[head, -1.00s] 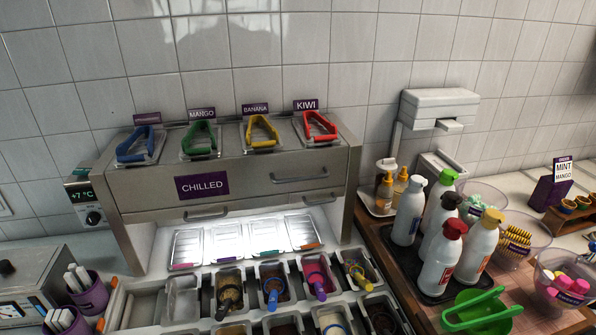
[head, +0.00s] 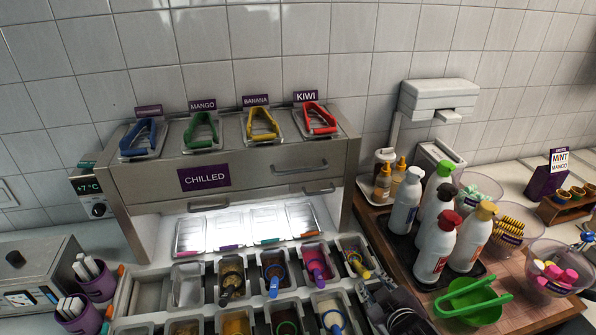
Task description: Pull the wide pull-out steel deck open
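The steel cabinet labelled CHILLED (head: 204,177) stands against the tiled wall. Its wide upper front (head: 250,165) has one bar handle (head: 300,168) at the right. A narrow lower steel front (head: 262,197) carries a left handle (head: 208,207) and a right handle (head: 318,190). Both fronts look closed; I cannot tell for certain which is the deck. My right gripper (head: 398,312) is dark, at the bottom edge right of the tubs, well below and apart from the handles. It is partly cut off and its opening is unclear. My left gripper is not in view.
Coloured tongs (head: 262,124) lie on the cabinet top. Topping tubs (head: 231,280) with scoops fill the counter in front. Several squeeze bottles (head: 437,245) and a green bowl (head: 468,303) stand at the right, near my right gripper. Purple cups (head: 97,284) stand at the left.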

